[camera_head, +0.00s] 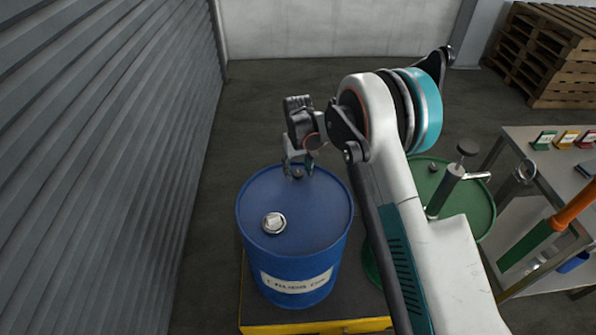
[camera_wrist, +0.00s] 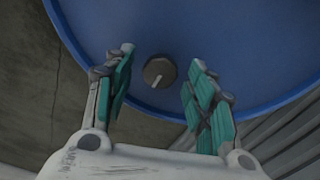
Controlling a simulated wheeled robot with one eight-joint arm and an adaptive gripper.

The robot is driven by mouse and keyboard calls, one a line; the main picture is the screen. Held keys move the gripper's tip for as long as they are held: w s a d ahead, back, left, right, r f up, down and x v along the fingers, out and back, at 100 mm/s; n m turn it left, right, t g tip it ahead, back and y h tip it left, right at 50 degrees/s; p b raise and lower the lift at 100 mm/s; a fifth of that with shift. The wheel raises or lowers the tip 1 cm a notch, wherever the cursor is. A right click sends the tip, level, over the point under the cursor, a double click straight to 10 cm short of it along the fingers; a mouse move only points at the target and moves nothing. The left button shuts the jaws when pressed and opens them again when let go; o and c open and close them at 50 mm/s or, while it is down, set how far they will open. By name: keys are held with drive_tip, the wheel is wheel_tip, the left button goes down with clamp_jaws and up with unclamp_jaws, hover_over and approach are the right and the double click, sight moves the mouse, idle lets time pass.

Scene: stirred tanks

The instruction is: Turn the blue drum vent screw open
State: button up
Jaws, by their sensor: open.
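The blue drum (camera_head: 310,215) stands upright on a low dark platform, with a paper label on its front. Its vent screw (camera_head: 297,174) is a small dark cap near the far rim of the lid. In the wrist view the vent screw (camera_wrist: 160,71) is a round grey-brown knob with a pale line across part of its face, on the blue drum lid (camera_wrist: 200,25). My gripper (camera_head: 298,168) is over the far rim of the drum. In the wrist view my gripper (camera_wrist: 161,75) is open, one green-padded finger on each side of the screw, with gaps on both sides.
A silver bung (camera_head: 273,222) sits on the near left of the lid. A green drum (camera_head: 470,195) with a pump stands to the right, partly behind my arm. A steel table (camera_head: 530,175) is at right, wooden pallets (camera_head: 550,55) behind. A corrugated wall (camera_head: 100,150) is at left.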

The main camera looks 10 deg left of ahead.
drive_tip(key=c, duration=1.1)
drive_tip(key=shift+n, duration=0.4)
drive_tip(key=n, duration=0.8)
drive_tip(key=shift+n, duration=0.3)
drive_tip(key=n, duration=0.8)
drive_tip(key=shift+n, duration=0.4)
